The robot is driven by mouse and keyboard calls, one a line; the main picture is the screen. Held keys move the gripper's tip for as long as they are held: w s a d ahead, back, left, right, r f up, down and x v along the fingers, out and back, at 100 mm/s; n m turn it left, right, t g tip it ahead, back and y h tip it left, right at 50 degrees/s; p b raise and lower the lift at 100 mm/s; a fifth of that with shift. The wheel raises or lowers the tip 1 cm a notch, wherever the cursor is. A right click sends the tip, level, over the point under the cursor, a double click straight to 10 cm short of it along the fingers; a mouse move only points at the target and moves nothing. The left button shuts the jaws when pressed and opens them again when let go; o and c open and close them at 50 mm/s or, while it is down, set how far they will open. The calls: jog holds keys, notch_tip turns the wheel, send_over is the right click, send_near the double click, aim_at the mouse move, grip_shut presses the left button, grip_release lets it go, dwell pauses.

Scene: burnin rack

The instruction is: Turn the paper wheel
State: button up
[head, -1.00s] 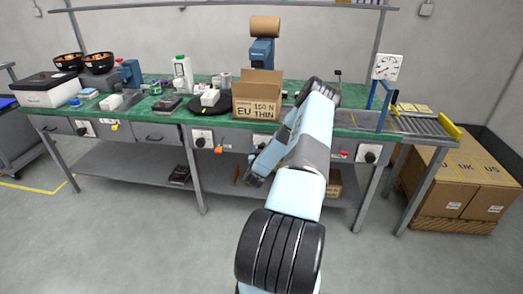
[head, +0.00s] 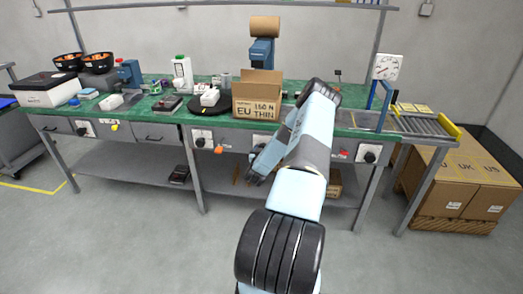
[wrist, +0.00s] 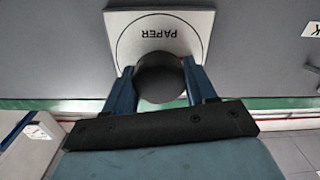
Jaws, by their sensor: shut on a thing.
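The paper wheel is a round dark knob (wrist: 160,78) in front of a white square plate (wrist: 196,22) with a circle and the word PAPER, which appears upside down in the wrist view. My gripper (wrist: 162,85) is shut on the knob, one blue finger on each side. In the head view my gripper (head: 256,176) is at the bench front, below the open carton, and my arm partly hides this spot. The knob's pointer or mark cannot be seen.
Other knob plates (head: 202,138) sit along the bench front. A roller conveyor (head: 424,124) and large boxes (head: 455,180) stand at the right. The floor in front is clear.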

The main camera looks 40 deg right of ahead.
jog(key=shift+a, duration=0.2)
jog(key=shift+d, duration=0.1)
jog(key=shift+r+m, duration=0.1)
jog(key=shift+m, duration=0.2)
jog(key=shift+d+m, duration=0.1)
jog(key=shift+m, duration=0.7)
jog(key=m, duration=0.5)
jog(key=shift+s+d, duration=0.1)
jog(key=shift+d, duration=0.1)
jog(key=m, duration=0.5)
jog(key=shift+s+d, duration=0.1)
jog(key=shift+s+d+m, duration=0.1)
jog(key=shift+m, duration=1.7)
